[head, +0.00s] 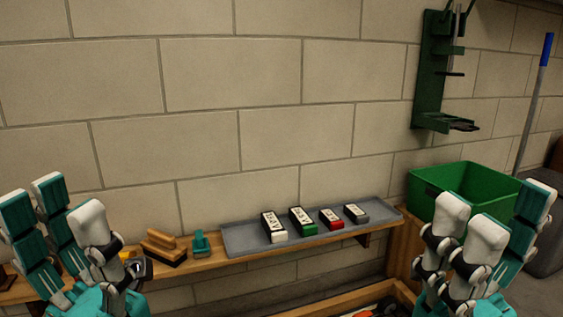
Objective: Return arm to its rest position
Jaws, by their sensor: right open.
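My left gripper (68,208) is raised at the lower left, in front of the left end of the wooden shelf. Its teal and white fingers are spread, with nothing visible between them. My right gripper (503,212) is raised at the lower right, in front of the green bin. Its fingers are spread apart and it looks empty. Both hands point upward, wide apart from each other. The lower parts of both arms are cut off by the bottom edge.
A wooden shelf (215,260) runs along the block wall. A grey tray (243,236) on it holds several small labelled boxes (303,220). A wooden-handled brush (162,247) and a teal tool (201,244) lie left of it. A green bin (435,178) stands right, below a green wall rack (430,75).

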